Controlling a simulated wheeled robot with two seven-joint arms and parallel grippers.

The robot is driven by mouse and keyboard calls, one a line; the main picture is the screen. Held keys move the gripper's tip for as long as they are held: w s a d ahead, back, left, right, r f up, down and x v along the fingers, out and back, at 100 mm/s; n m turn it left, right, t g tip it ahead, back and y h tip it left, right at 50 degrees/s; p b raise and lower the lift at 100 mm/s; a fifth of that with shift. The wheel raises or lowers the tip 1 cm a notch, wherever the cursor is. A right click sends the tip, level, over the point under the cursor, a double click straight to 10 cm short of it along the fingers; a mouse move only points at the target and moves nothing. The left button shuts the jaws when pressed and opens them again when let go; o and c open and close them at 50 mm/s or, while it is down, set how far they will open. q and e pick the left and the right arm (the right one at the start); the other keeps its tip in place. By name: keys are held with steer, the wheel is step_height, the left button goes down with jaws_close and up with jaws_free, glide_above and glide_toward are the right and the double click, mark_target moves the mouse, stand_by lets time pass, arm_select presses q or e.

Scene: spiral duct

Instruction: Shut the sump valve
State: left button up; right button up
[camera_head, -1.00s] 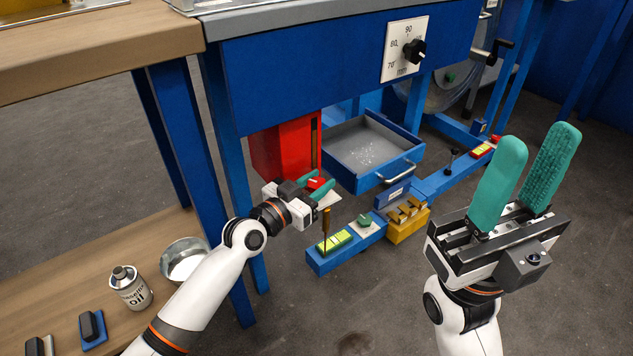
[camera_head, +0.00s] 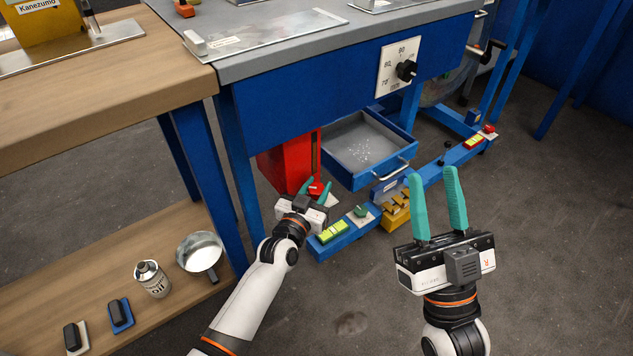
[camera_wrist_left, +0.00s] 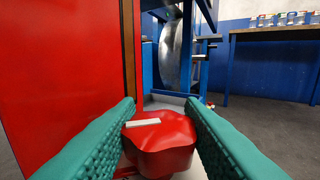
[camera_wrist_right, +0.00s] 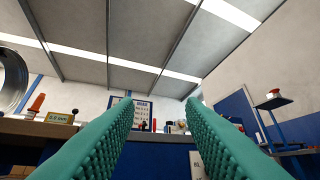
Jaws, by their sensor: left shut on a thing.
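A red lobed knob (camera_wrist_left: 160,142) with a white bar mark on top sits between my left gripper's green fingers in the left wrist view. My left gripper (camera_head: 317,186) is shut on this knob, low beside the red cabinet (camera_head: 285,165). In the head view the knob (camera_head: 316,188) is small and partly hidden by the fingers. The white bar lies nearly crosswise between the fingers in the left wrist view. My right gripper (camera_head: 438,200) is open and empty, fingers pointing up, in front of the bench. I cannot read any label at the knob.
An open blue drawer (camera_head: 372,182) juts out right of the red cabinet. A blue rail (camera_head: 345,240) carries a green knob (camera_head: 361,211) and yellow-green blocks. A black dial (camera_head: 406,70) is on the bench front. A pan (camera_head: 199,247) and oil can (camera_head: 151,278) stand on the lower shelf.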

arm_select(q)
steer(key=shift+r, duration=0.1)
arm_select(e)
steer(key=shift+w+f+g+h, duration=0.3)
steer(key=shift+w+f, duration=0.05)
steer(key=shift+w, duration=0.1)
arm_select(q)
steer(key=o, duration=1)
arm_select(e)
steer(key=shift+a, duration=0.1)
